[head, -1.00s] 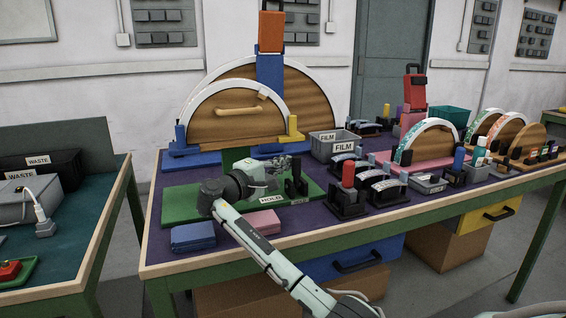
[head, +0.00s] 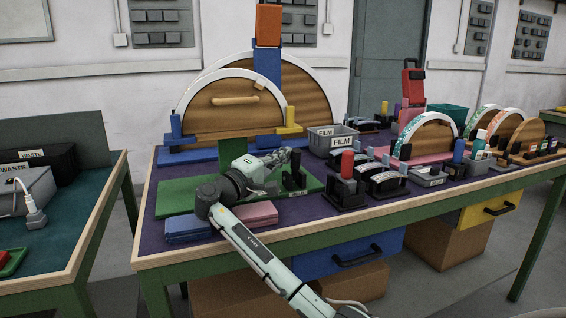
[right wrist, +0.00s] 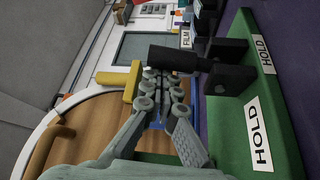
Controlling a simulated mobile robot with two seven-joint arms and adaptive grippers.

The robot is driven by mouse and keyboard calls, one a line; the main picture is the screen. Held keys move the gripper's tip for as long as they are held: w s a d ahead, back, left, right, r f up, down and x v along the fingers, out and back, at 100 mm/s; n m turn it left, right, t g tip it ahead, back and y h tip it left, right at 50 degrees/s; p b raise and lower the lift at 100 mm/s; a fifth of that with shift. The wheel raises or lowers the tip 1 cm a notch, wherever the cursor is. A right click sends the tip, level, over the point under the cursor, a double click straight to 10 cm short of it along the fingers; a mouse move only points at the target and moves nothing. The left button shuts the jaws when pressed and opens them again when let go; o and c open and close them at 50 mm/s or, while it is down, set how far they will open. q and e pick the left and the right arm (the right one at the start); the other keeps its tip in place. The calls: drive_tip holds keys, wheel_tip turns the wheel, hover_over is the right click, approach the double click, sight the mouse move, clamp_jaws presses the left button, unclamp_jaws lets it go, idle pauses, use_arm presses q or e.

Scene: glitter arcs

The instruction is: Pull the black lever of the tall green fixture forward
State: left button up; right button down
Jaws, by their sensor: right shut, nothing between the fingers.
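The green fixture's base (head: 180,200) lies on the table, with HOLD labels (right wrist: 258,135) in the right wrist view. Its black lever (head: 296,168) stands up from black brackets (right wrist: 227,65) near the base's right end. In the right wrist view the lever's thick black handle (right wrist: 174,59) lies across the picture, just beyond my fingertips. My right gripper (head: 287,156) is shut and empty beside the lever; its fingers also show in the right wrist view (right wrist: 163,80). I cannot tell whether the fingertips touch the handle. My left gripper is not in view.
Behind stands a wooden arch board (head: 225,108) with a white rim and a yellow block (head: 289,120). A blue block (head: 190,229) and a pink block (head: 256,214) lie at the front edge. A red-topped black fixture (head: 347,180) and a grey FILM bin (head: 333,140) stand right of the lever.

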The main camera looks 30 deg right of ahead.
drive_tip(key=shift+s+a+f, duration=0.1)
drive_tip(key=shift+s, duration=0.35)
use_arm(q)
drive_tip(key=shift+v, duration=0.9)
use_arm(e)
drive_tip(key=shift+s+a+f, duration=0.15)
drive_tip(key=shift+s, duration=0.45)
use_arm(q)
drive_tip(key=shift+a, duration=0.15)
use_arm(e)
drive_tip(key=shift+s, duration=0.1)
drive_tip(key=v, duration=1.2)
drive_tip(key=shift+f, duration=0.1)
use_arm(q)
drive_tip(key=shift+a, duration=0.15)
use_arm(e)
drive_tip(key=shift+a, duration=0.15)
